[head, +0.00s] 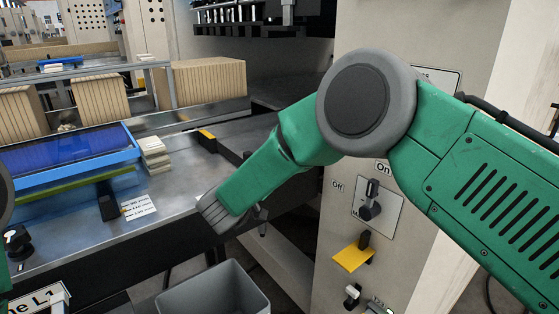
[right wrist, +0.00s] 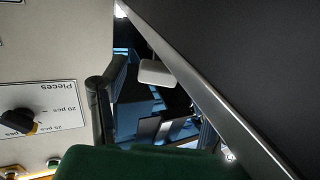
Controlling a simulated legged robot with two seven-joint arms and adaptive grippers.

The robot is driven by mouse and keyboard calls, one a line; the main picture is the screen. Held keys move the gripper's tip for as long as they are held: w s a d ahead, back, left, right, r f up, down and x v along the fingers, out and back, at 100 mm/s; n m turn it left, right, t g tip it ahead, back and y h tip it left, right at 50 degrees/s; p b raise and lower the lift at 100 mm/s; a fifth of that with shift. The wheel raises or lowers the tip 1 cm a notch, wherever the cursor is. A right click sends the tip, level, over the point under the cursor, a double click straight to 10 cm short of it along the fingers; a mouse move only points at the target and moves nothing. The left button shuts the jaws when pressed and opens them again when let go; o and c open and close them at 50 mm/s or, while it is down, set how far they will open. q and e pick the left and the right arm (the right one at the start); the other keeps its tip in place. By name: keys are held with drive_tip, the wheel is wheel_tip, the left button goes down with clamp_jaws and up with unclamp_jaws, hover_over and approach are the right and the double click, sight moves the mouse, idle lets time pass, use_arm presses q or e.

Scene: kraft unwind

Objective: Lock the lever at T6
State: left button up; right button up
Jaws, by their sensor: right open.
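A smaller knob (head: 352,296) sits below, beside a partly cut-off label. My right gripper (head: 252,216) is left of the panel, mostly hidden behind my green forearm, apart from the tagged lever. It is open, and I see nothing held. My left gripper is out of view.
A metal table (head: 180,185) with a blue-framed screen (head: 70,152) and paper stacks (head: 153,153) lies left. A grey bin (head: 215,290) stands below. The right wrist view shows a black knob (right wrist: 18,122) beside a Pieces label (right wrist: 58,100).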

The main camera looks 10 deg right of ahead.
drive_tip(key=v, duration=1)
drive_tip(key=shift+a, duration=0.35)
drive_tip(key=shift+d, duration=0.1)
